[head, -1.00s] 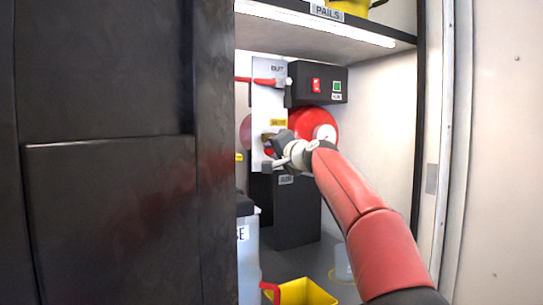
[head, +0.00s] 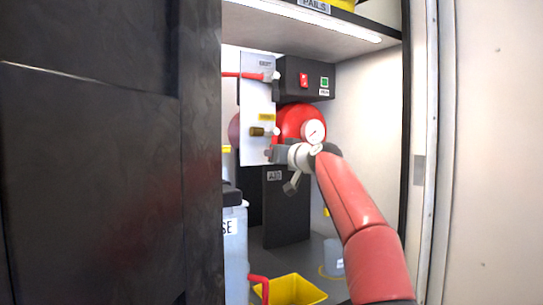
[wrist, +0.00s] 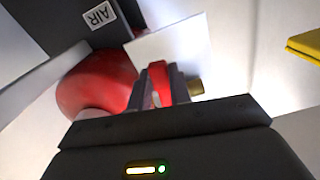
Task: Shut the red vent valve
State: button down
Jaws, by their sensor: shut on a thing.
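My gripper (head: 275,153) is at the lower right edge of a white upright plate (head: 257,95) inside the cabinet. In the wrist view my gripper (wrist: 160,88) has its two dark fingers closed on a red handle (wrist: 159,78), seemingly the red vent valve, in front of the plate (wrist: 172,42). The fingers hide most of the handle, and its exact angle is hard to tell. A brass fitting (head: 258,131) sticks out just above my gripper, under a yellow label (head: 266,117); it also shows beside the fingers in the wrist view (wrist: 195,87).
Another red lever (head: 243,75) lies level at the plate's top. A black box (head: 304,80) with switches, a red tank (head: 298,118) and a gauge (head: 313,132) are close behind. A black AIR box (head: 286,208) stands below. A dark door (head: 110,150) borders the left.

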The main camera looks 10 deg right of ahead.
jog(key=shift+w+d+f+n, duration=0.15)
jog(key=shift+d+n, duration=0.3)
jog(key=shift+n, duration=0.35)
jog(key=c, duration=1.3)
grip_release()
jog(key=b+v, duration=0.3)
jog(key=v, duration=0.4)
jog(key=shift+s+d+b, duration=0.15)
jog(key=shift+s+b, duration=0.2)
jog(key=shift+b, duration=0.05)
